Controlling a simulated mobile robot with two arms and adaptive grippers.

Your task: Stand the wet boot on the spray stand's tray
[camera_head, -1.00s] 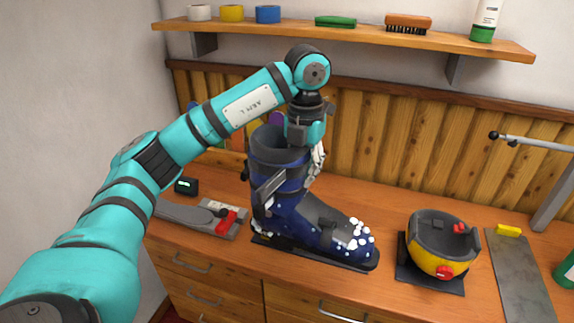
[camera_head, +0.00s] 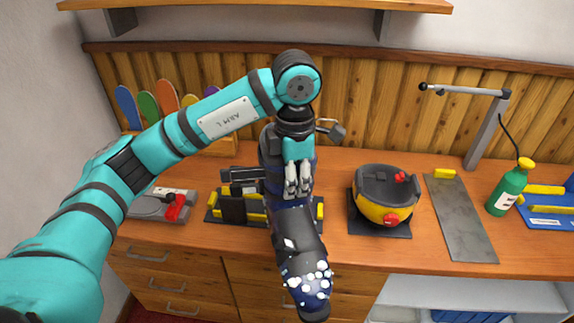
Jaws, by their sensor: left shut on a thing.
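The wet boot (camera_head: 297,236) is dark blue and black, with white blobs on its toe. It is held above the bench front, toe towards me and tilted down. My left gripper (camera_head: 298,190) is shut on its upper part and hides some of it. A grey post with a side arm (camera_head: 482,125), which looks like the spray stand, stands at the back right. A blue tray with yellow bars (camera_head: 545,223) lies at the right edge, partly cut off; I cannot tell whether it belongs to the post. My right gripper is not in view.
A black-and-yellow fixture (camera_head: 235,207) lies left of the boot. A yellow-and-black bowl-like thing (camera_head: 384,208) sits right of it. Further right are a grey plate (camera_head: 462,225) and a green bottle (camera_head: 508,190). A red-handled tool (camera_head: 175,207) lies left. The shelf (camera_head: 250,5) is above.

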